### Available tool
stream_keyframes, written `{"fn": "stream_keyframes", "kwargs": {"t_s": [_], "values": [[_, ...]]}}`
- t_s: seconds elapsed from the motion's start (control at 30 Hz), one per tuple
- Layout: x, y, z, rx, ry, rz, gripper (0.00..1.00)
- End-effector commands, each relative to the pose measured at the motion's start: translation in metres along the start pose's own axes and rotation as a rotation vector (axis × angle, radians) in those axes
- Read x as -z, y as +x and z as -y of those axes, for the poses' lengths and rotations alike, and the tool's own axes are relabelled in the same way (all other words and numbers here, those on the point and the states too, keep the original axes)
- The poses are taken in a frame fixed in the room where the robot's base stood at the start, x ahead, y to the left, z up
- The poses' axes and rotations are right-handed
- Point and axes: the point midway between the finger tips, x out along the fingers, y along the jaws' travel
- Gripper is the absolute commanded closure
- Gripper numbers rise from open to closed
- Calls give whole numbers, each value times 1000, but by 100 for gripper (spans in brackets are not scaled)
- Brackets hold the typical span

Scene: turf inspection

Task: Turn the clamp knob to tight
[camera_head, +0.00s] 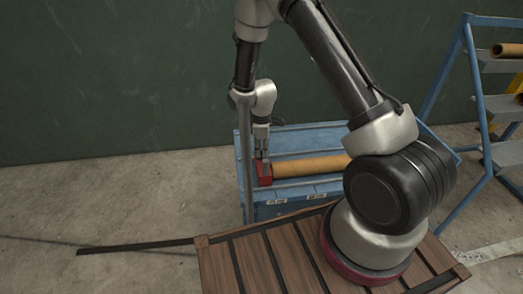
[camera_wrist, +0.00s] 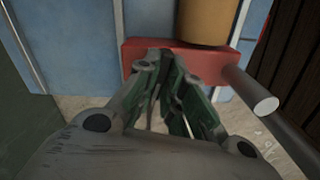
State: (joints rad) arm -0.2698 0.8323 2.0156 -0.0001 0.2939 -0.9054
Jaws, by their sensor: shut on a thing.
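A red clamp block (camera_head: 264,176) sits at the left end of a tan tube on a blue bench; the block also shows in the wrist view (camera_wrist: 215,58). My gripper (camera_head: 261,158) reaches down to the block from above. In the wrist view, my gripper's dark green fingers (camera_wrist: 166,66) are drawn together at the red block's edge. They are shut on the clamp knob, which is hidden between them. I cannot see the knob's shape or how far it is turned.
The tan tube (camera_head: 312,166) lies along the blue bench (camera_head: 305,133). A blue rack (camera_head: 480,95) with tubes stands at the right. A slatted wooden deck (camera_head: 252,262) is in front. In the wrist view, a grey rod (camera_wrist: 250,90) passes close right of my fingers.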

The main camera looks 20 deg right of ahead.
Motion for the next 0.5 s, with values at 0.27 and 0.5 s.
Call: {"fn": "stream_keyframes", "kwargs": {"t_s": [0.27, 0.5], "values": [[0, 0, 0, -1, -164, 0, 100], [0, 0, 0, -1, -236, 0, 100]]}}
